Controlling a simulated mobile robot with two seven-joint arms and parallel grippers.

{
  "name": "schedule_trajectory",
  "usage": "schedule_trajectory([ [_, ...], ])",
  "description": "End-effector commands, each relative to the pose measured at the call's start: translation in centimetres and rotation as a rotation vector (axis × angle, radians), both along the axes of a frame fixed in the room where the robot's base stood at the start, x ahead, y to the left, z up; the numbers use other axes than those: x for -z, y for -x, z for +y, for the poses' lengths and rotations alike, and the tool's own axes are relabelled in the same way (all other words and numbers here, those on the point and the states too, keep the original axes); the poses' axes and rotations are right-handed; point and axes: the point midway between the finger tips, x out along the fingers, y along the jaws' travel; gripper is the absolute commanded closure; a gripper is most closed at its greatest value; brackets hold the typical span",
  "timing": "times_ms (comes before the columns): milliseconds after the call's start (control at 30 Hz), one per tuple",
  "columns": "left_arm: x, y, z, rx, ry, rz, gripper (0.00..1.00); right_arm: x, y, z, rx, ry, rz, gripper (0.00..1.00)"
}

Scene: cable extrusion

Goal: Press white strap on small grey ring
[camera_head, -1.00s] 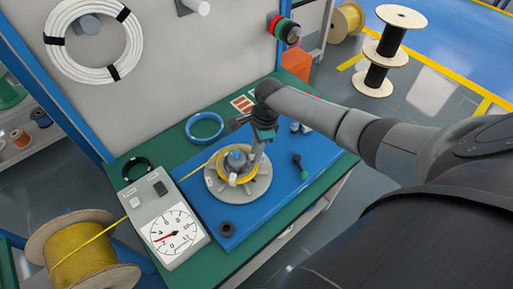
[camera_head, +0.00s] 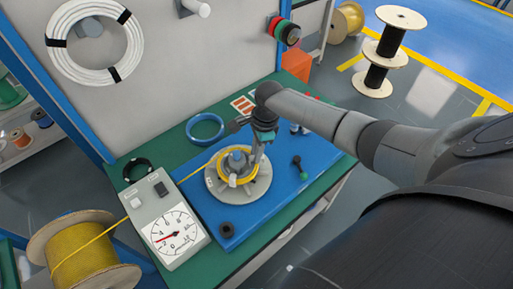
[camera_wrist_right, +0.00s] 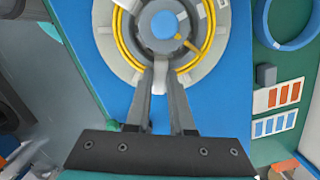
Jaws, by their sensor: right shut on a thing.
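A coil of yellow cable (camera_wrist_right: 120,38) lies around a grey hub (camera_wrist_right: 164,24) on a round light-grey disc (camera_head: 262,187). My right gripper (camera_wrist_right: 160,74) is above the near side of the coil, its fingers shut on a small white strap (camera_wrist_right: 159,90). The strap's upper end is hidden between the fingertips. In the head view my right gripper (camera_head: 257,157) stands over the right side of the disc, partly hiding the hub. More white pieces show on the coil. I cannot tell which part is the small grey ring. My left gripper is out of view.
The disc sits on a blue board (camera_head: 284,176) on a green table. A yellow cable spool (camera_head: 83,255) stands lower left.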

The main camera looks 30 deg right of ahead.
Motion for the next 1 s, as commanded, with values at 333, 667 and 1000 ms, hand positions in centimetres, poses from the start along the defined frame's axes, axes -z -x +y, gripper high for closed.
schedule_trajectory([
  [333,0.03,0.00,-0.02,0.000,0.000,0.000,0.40,0.32,0.30,0.03,-0.001,0.002,0.008,0.55],
  [667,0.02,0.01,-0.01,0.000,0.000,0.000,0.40,0.19,0.15,0.00,0.000,0.001,0.003,0.44],
  [1000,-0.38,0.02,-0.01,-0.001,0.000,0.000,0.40,-0.24,0.09,0.01,0.000,0.000,0.002,0.44],
])
